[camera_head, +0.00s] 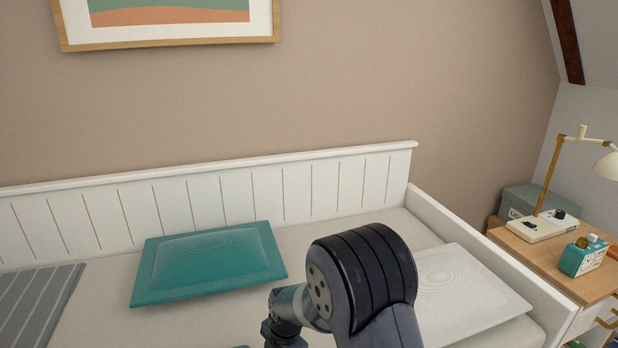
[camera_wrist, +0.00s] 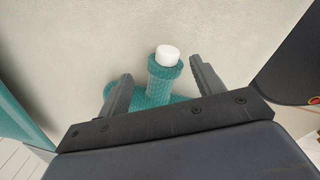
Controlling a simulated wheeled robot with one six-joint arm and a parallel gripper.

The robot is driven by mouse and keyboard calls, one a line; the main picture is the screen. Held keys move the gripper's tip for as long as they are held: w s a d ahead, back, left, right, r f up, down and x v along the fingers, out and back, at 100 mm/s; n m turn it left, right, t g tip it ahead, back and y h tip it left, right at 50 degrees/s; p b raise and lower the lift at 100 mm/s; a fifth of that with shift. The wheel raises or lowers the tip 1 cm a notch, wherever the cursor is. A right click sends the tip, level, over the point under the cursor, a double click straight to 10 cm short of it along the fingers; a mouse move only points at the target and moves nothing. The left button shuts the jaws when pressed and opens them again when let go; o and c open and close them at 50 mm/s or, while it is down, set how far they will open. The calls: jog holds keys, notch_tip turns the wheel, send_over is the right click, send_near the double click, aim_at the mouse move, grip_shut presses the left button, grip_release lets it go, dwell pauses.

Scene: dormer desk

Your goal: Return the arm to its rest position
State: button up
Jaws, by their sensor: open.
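My gripper (camera_wrist: 160,70) shows in the wrist view with its two dark fingers apart. A teal, textured thing with a white cap (camera_wrist: 168,54), like a covered hot-water bottle, lies on the pale bed surface. Its neck (camera_wrist: 164,80) shows between the fingers, with a visible gap on each side; its wider body is partly hidden behind my gripper. I cannot tell the depth between the fingers and the neck. In the head view my bent arm is at the bottom centre, over the bed, and my fingers are out of sight.
The daybed has a white slatted back (camera_head: 265,190), a teal cushion (camera_head: 210,262), a white cushion (camera_head: 465,295) and a grey striped blanket (camera_head: 35,305). At right, a wooden nightstand (camera_head: 530,258) holds a lamp (camera_head: 563,165), a teal box (camera_head: 583,257) and a grey-green box (camera_head: 530,200).

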notch_tip(320, 180, down, 2)
jog(key=shift+f, duration=0.25)
notch_tip(320, 180, up, 11)
jog(key=s+d+p, duration=0.1)
jog(key=d+p, duration=0.1)
jog(key=f+b, duration=0.1)
jog(key=f, duration=0.3)
jog(key=a+f, duration=0.1)
jog(key=f, duration=0.3)
jog(key=w+a+f+b, duration=0.1)
jog(key=f, duration=0.3)
jog(key=shift+f+b, duration=0.15)
jog(key=shift+b, duration=0.2)
notch_tip(320, 180, up, 11)
jog(key=p, duration=0.3)
jog(key=d+r+m+g+h+p, duration=0.1)
jog(key=d+r+m+h+p, duration=0.2)
jog(key=d+r+m+p, duration=1.8)
jog(key=d+m, duration=0.1)
jog(key=m, duration=0.5)
jog(key=shift+s, duration=0.35)
